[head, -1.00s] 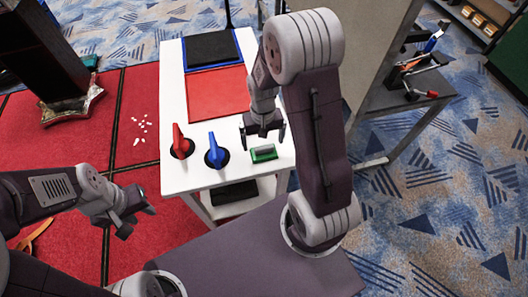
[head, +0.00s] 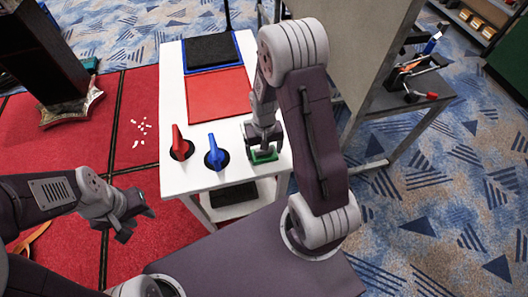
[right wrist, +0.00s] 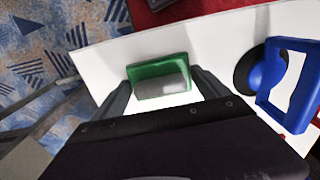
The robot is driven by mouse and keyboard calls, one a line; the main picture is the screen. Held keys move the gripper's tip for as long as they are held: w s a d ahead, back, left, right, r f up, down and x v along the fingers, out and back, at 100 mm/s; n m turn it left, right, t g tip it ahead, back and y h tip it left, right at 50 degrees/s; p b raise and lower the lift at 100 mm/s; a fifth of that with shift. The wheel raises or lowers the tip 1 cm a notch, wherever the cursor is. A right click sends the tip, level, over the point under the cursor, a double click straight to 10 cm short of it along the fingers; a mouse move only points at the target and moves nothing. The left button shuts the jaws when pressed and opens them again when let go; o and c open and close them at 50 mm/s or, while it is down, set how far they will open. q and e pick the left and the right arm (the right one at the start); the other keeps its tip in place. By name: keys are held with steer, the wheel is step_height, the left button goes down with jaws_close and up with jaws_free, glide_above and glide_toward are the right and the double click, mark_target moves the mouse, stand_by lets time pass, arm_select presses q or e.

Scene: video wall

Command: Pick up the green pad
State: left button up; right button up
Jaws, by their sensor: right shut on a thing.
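The green pad (head: 265,156) lies near the front right edge of the white table (head: 212,180). In the right wrist view the pad (right wrist: 143,70) shows a green base and a grey, rounded top part. My right gripper (head: 263,150) is down at the pad, with one finger on each side of it, shut on it. In the right wrist view its fingers (right wrist: 164,90) flank the pad. The gripper hides part of the pad in the head view. My left gripper (head: 133,215) is over the red carpet, away from the table, with its fingers apart and nothing between them.
A blue handle (head: 215,153) and a red handle (head: 179,144) stand on dark round bases left of the pad. A red panel (head: 216,95) and a black pad in a blue tray (head: 212,49) lie farther back. A metal bench stands to the right.

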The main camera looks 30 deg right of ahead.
steer(key=shift+r, duration=0.55)
step_height(320, 180, up, 3)
steer(key=shift+r+p, duration=0.1)
steer(key=shift+p, duration=0.3)
steer(key=s+a+r, duration=0.5)
steer(key=a+r, duration=0.1)
steer(key=a, duration=0.4)
steer(key=shift+s+a+r+p, duration=0.15)
steer(key=shift+s+r+p, duration=0.15)
steer(key=shift+r+p, duration=0.1)
